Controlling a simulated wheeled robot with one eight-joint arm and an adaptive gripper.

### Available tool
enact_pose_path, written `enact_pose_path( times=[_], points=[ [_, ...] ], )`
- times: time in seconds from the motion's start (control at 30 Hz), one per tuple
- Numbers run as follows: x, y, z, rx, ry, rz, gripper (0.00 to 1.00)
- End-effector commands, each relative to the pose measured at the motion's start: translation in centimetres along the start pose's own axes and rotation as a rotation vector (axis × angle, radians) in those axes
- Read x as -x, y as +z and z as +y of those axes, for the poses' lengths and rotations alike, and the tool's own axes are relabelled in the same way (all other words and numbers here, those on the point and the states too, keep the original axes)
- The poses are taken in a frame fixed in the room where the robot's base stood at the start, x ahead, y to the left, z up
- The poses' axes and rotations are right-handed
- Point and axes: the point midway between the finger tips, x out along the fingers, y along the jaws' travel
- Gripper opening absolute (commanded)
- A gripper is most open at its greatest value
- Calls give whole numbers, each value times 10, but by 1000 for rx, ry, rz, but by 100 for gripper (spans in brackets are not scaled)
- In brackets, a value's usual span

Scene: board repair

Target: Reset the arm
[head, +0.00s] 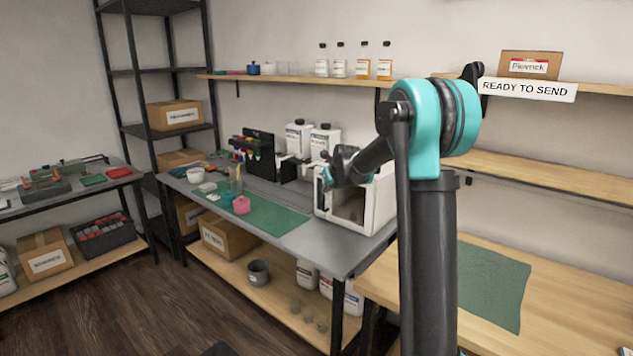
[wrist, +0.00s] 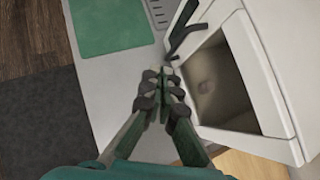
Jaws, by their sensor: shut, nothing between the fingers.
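My gripper (wrist: 160,82) shows in the wrist view with its two fingers together and nothing between them. It is over the grey bench top, just left of the white box-shaped machine (wrist: 281,85). The machine's front is open and its inside looks empty. A dark handle-like part sticks out at its upper left corner. In the head view my teal and dark arm (head: 432,130) reaches left, its end in front of the white machine (head: 377,208). The fingertips are hard to make out there.
A wooden table (head: 400,287) with another green mat (head: 492,287) stands at right. Shelves hold bottles and a box (head: 530,65).

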Motion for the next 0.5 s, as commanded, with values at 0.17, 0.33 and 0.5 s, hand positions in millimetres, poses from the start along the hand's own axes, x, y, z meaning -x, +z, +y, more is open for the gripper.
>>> enact_pose_path(
  times=[0.17,0.33,0.5],
  points=[
    [34,-46,1,313,0,48,0],
    [70,-99,4,678,17,103,0],
    [104,-156,10,1040,58,154,0]
  ],
)
